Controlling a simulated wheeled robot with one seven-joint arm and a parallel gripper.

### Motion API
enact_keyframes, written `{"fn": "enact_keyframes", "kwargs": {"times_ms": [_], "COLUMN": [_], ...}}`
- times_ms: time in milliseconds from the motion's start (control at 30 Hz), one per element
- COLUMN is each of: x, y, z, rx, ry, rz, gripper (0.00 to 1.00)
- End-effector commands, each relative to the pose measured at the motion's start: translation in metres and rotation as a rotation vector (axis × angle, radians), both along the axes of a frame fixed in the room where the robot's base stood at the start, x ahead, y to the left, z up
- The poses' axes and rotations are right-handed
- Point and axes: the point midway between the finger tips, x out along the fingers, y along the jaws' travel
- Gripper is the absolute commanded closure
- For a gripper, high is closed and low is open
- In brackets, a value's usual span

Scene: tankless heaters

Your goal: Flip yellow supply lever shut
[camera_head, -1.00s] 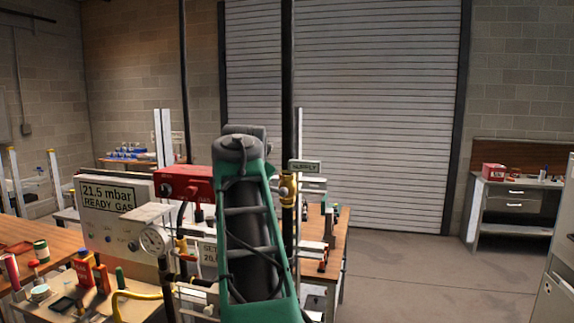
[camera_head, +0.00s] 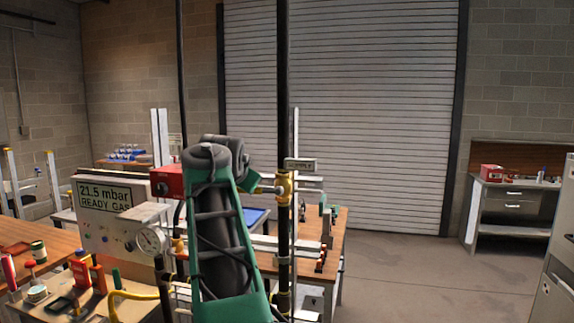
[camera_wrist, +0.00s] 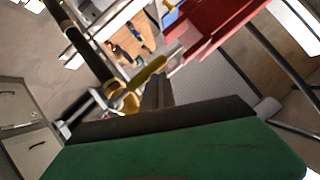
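The yellow supply lever (camera_wrist: 150,73) shows in the wrist view, slanting up and right from its brass valve (camera_wrist: 122,100). In the head view the yellow valve (camera_head: 285,188) sits on the black vertical pipe, below the SUPPLY sign (camera_head: 301,164). My gripper (camera_wrist: 157,88) shows as two dark fingers close together, with nothing seen between them. The fingers are right beside the lever; I cannot tell whether they touch it. In the head view my green arm stands left of the pipe and hides most of the gripper.
A red box (camera_head: 166,182) is behind and left of my arm. A gauge (camera_head: 149,240) and a panel reading 21.5 mbar (camera_head: 104,197) stand left. The black pipe (camera_head: 284,90) rises close to my arm. Bottles crowd the bench at left; the floor at right is clear.

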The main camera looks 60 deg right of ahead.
Motion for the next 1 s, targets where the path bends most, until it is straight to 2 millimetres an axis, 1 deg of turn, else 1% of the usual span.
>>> {"fn": "enact_keyframes", "kwargs": {"times_ms": [33, 200, 267, 333, 367, 467, 567, 600, 633, 800, 900, 1000], "x": [0.002, 0.002, 0.002, 0.002, 0.002, 0.001, -0.001, -0.003, -0.005, -0.017, -0.023, -0.027], "y": [0.0, 0.0, 0.001, 0.002, 0.002, 0.007, 0.013, 0.022, 0.029, 0.063, 0.079, 0.089], "z": [-0.006, -0.007, -0.006, -0.001, 0.003, 0.023, 0.05, 0.045, 0.046, 0.069, 0.08, 0.086], "rx": [0.007, 0.008, 0.009, 0.008, 0.007, 0.004, 0.001, 0.001, 0.0, 0.001, 0.001, 0.0], "ry": [0.008, 0.01, 0.01, 0.01, 0.009, 0.005, -0.001, -0.001, -0.001, -0.002, -0.002, -0.001], "rz": [0.003, 0.004, 0.004, 0.005, 0.005, 0.005, 0.005, 0.007, 0.007, 0.008, 0.008, 0.006], "gripper": [1.0, 1.0, 1.0, 1.0, 1.0, 1.0, 1.0, 1.0, 1.0, 1.0, 1.0, 1.0]}}
